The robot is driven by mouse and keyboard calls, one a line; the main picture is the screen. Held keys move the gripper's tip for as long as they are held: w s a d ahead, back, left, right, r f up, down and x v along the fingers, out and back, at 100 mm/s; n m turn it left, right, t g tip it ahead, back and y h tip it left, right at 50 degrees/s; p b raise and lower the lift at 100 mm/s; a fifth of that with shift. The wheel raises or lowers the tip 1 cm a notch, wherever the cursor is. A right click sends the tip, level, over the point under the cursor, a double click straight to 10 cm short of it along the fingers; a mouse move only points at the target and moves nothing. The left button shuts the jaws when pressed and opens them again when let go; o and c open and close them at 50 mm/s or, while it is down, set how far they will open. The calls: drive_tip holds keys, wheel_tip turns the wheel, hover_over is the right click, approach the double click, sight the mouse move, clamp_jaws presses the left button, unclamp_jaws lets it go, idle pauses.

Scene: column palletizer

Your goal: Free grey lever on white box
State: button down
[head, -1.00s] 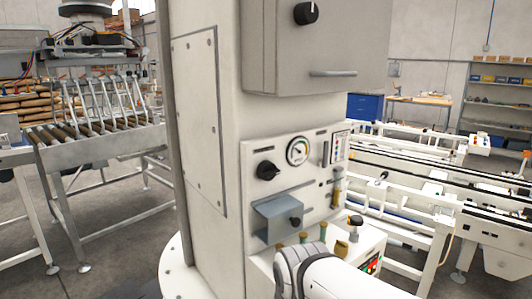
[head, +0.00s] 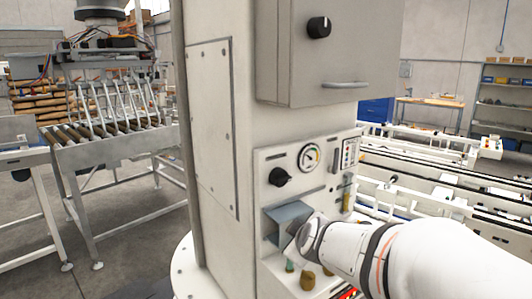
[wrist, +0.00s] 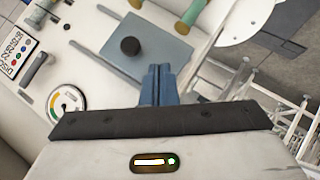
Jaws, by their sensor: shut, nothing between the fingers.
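The white box (head: 262,162) is a panel on the column with a gauge (head: 309,157) and a black knob (head: 280,176). A short upright grey bar (head: 337,161), which may be the lever, sits between gauge and label plate; it also shows in the wrist view (wrist: 40,70). Below the gauge juts a blue-grey block (head: 289,212); in the wrist view it is a grey plate (wrist: 165,60) with a black knob (wrist: 130,46). My gripper (wrist: 158,70) is shut and empty, its blue fingertips in front of the plate's edge. In the head view my arm hides part of the block.
A grey cabinet (head: 300,65) with a handle overhangs the panel. Brass and green fittings (head: 307,280) stand below the block. A roller conveyor (head: 100,145) is at left, white conveyor frames (head: 440,185) at right.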

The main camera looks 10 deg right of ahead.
drive_tip(key=w+d+r+n+t+h, duration=0.2)
drive_tip(key=w+d+r+h, duration=0.1)
drive_tip(key=r, duration=0.3)
drive_tip(key=w+d+r+n+t+h+p, duration=0.1)
drive_tip(key=w+d+r+n+t+h, duration=0.1)
drive_tip(key=d+r, duration=0.3)
drive_tip(key=shift+w+r+n+t+h+p, duration=0.3)
drive_tip(key=shift+w+r+n+t+h, duration=0.1)
drive_tip(key=shift+w+n+t, duration=0.25)
drive_tip(key=p, duration=0.2)
approach(333, 161)
drive_tip(key=w, duration=0.1)
drive_tip(key=w+a+r, duration=0.1)
drive_tip(key=w, duration=0.2)
drive_tip(key=shift+w+a+r, duration=0.1)
drive_tip(key=shift+a+r, duration=0.15)
drive_tip(key=shift+r, duration=0.05)
drive_tip(key=shift+w+d+p, duration=0.3)
drive_tip(key=shift+d+p, duration=0.05)
drive_tip(key=shift+d, duration=0.55)
drive_tip(key=shift+w+d+p, duration=0.3)
drive_tip(key=shift+d+p, duration=0.05)
drive_tip(key=shift+d, duration=0.5)
